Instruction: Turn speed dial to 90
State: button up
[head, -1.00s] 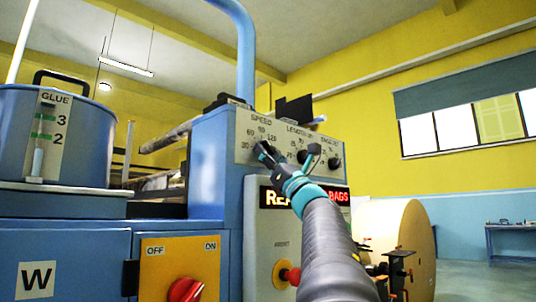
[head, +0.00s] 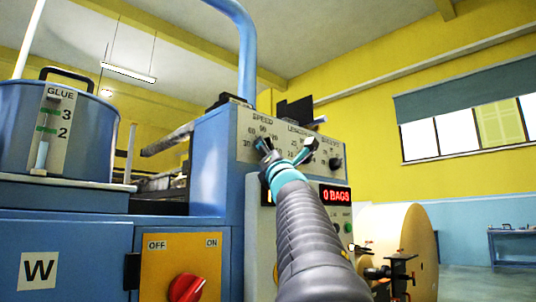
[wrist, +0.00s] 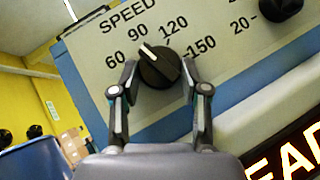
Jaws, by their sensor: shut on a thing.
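The black speed dial (wrist: 158,68) is on the sloped grey panel (wrist: 85,60), under the word SPEED. In the wrist view its white pointer line aims up and left, close to the 90 mark and perhaps slightly to its 60 side. My gripper (wrist: 159,64) has one finger on each side of the dial and is shut on it. In the head view my gripper (head: 286,147) is at the panel. The dial is hard to make out there among the dark fingers.
Another black dial (wrist: 283,8) is to the right of the speed dial. Below the panel is a lit display (head: 336,195) reading 0 BAGS, partly hidden by my arm. A red OFF/ON switch (head: 186,288) is lower left, and a glue pot (head: 85,140) stands at left.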

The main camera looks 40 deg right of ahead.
jog(key=shift+a+r+m+g+h+p, duration=0.1)
jog(key=shift+m+g+h+p, duration=0.3)
jog(key=shift+m+g+h, duration=0.6)
jog(key=shift+a+r+m+g+h+p, duration=0.1)
jog(key=shift+m+g+h+p, duration=0.35)
jog(key=shift+m, duration=1.05)
jog(key=shift+m+g, duration=0.25)
jog(key=shift+m, duration=0.05)
jog(key=o, duration=1.1)
jog(key=shift+o, duration=0.2)
jog(key=v, duration=1.2)
jog(key=shift+f, duration=0.1)
